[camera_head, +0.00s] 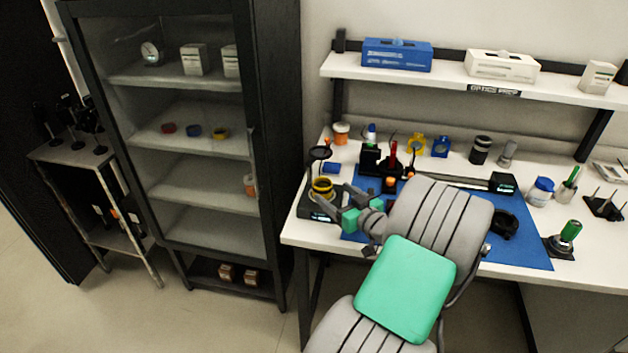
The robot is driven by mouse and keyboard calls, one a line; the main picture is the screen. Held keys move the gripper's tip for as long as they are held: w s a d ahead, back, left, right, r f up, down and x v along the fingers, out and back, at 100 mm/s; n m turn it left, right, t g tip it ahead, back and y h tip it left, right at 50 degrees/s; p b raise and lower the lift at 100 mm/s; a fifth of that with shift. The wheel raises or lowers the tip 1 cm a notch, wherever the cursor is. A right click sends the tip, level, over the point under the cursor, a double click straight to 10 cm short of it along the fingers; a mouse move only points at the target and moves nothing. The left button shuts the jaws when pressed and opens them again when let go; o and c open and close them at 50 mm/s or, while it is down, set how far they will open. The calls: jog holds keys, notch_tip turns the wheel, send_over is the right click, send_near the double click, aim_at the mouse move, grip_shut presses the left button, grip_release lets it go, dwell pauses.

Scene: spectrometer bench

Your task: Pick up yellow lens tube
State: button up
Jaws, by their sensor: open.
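A short yellow ring-like cylinder (323,186), which looks like the yellow lens tube, sits on a dark device (310,207) with a small lit display at the left front of the bench. My gripper (334,199) is open close beside the yellow tube, reaching in from the right. Its dark fingers overlap the tube's lower area in the picture. I cannot tell whether they touch it or lie around it. My arm crosses the front of the bench and hides part of the blue mat.
A blue mat (530,252) covers the bench middle. A yellow mount (416,143) is farther back. A glass cabinet (275,120) stands left.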

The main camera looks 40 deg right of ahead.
aim_at(318, 180)
jog(key=p+x, duration=0.2)
jog(key=x, duration=0.4)
jog(key=shift+w+d+r, duration=0.1)
jog(key=shift+w+r, duration=0.05)
jog(key=shift+w, duration=0.15)
jog(key=shift+w+d, duration=0.1)
jog(key=shift+w, duration=0.2)
jog(key=shift+c, duration=0.5)
grip_shut()
